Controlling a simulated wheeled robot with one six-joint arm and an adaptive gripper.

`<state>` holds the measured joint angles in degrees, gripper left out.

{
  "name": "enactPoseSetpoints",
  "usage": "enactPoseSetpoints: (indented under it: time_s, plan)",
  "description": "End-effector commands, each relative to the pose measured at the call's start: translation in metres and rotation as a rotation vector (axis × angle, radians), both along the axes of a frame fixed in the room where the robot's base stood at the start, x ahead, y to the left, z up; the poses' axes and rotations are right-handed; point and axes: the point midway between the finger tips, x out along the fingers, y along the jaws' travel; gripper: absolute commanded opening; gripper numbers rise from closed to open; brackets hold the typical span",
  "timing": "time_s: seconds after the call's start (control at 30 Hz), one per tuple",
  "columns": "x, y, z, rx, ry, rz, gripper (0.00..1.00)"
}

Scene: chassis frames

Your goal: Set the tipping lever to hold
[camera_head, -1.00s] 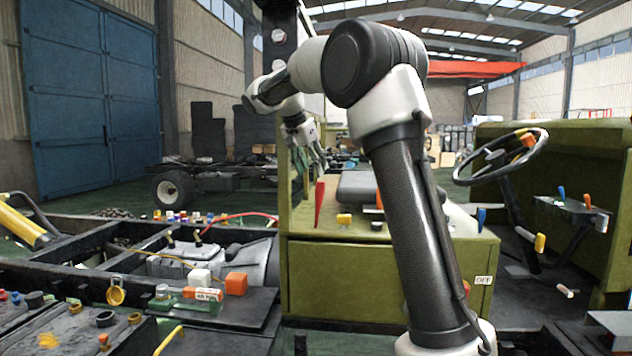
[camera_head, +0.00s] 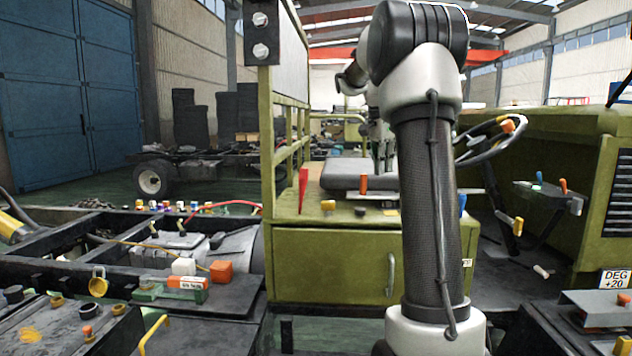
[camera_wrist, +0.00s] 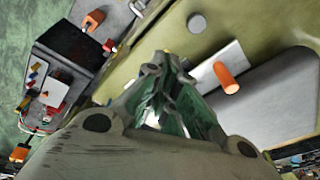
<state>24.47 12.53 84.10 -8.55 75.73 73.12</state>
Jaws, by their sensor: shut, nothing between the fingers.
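Several levers stand on the green cab box (camera_head: 330,250); no label that I can read says which is the tipping lever. An orange-handled lever (camera_head: 364,184) stands upright in front of the grey seat. In the wrist view an orange handle (camera_wrist: 226,77) rises from a pale plate beside grey padding. A red lever (camera_head: 304,188), a yellow knob (camera_head: 328,205) and a blue lever (camera_head: 462,203) are nearby.
A steering wheel (camera_head: 490,140) and a pedestal with small levers (camera_head: 540,190) are at the right. A green post frame (camera_head: 268,150) stands left of the seat. A dark chassis frame (camera_head: 60,245) with loose parts lies at the left. A "DEG +20" sign (camera_head: 615,279) is at lower right.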

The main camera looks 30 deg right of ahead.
Motion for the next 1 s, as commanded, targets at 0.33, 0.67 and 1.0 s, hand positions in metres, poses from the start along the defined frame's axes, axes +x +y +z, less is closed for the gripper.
enactPoseSetpoints:
  time_s: [0.33,0.67,1.0]
  plan:
    - [-0.027,0.042,-0.044,0.86,-0.425,-0.695,0.0]
    - [0.021,0.08,-0.022,1.144,-0.524,-0.851,0.0]
    - [0.064,0.11,-0.055,1.143,-0.519,-0.848,0.0]
